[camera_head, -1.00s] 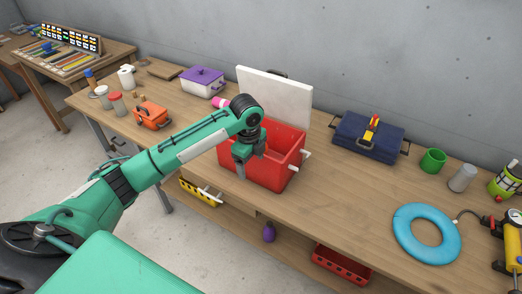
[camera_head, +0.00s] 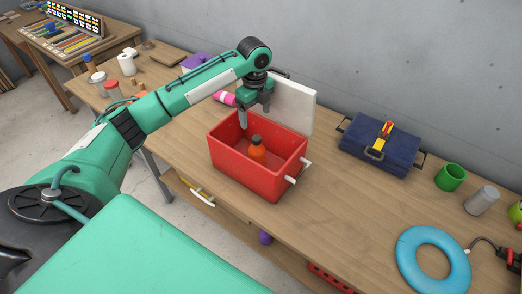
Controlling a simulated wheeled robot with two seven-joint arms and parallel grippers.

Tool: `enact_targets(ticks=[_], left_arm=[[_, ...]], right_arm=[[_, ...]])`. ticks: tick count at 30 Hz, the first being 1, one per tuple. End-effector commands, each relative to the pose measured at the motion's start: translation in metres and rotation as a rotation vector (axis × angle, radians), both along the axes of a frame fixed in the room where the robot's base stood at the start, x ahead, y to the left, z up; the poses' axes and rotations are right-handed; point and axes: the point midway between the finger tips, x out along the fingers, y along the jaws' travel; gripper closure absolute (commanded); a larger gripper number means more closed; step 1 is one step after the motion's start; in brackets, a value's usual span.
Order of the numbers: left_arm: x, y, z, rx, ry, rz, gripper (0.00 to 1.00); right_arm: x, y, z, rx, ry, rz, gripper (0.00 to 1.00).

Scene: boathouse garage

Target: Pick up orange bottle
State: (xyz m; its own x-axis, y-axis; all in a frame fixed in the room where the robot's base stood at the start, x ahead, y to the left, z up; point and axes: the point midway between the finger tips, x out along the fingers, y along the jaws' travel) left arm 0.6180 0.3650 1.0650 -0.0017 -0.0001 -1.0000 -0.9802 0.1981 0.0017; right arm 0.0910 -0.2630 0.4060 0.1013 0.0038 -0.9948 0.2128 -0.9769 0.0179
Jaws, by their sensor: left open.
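The orange bottle (camera_head: 258,152) with a dark cap stands inside the red cooler box (camera_head: 240,172), whose white lid (camera_head: 292,103) is tilted up behind it. My left gripper (camera_head: 255,120) is open and empty. Its fingers point down over the back left part of the box, above and to the left of the bottle in the picture. My right gripper is not in view.
A navy tool bag (camera_head: 378,150), a green cup (camera_head: 450,177), a grey cylinder (camera_head: 482,200) and a blue ring (camera_head: 433,260) are on the right. Bench space right of the box is clear.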

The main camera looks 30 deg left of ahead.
Motion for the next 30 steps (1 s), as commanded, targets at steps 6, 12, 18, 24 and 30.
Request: enact_targets(ticks=[6,12,18,24,30], left_arm=[[-0.001,0.0,-0.03,0.0,0.005,0.0,0.21],[-0.001,-0.001,-0.067,0.0,0.004,0.001,0.21],[-0.001,-0.001,-0.085,0.0,0.001,0.0,0.21],[-0.003,-0.005,-0.104,-0.001,0.004,0.0,0.21],[-0.003,-0.006,-0.131,-0.001,0.002,0.001,0.21]], right_arm=[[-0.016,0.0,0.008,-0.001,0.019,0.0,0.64],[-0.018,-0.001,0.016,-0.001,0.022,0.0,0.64],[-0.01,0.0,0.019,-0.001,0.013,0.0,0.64],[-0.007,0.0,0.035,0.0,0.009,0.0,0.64],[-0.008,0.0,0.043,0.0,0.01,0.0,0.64]])
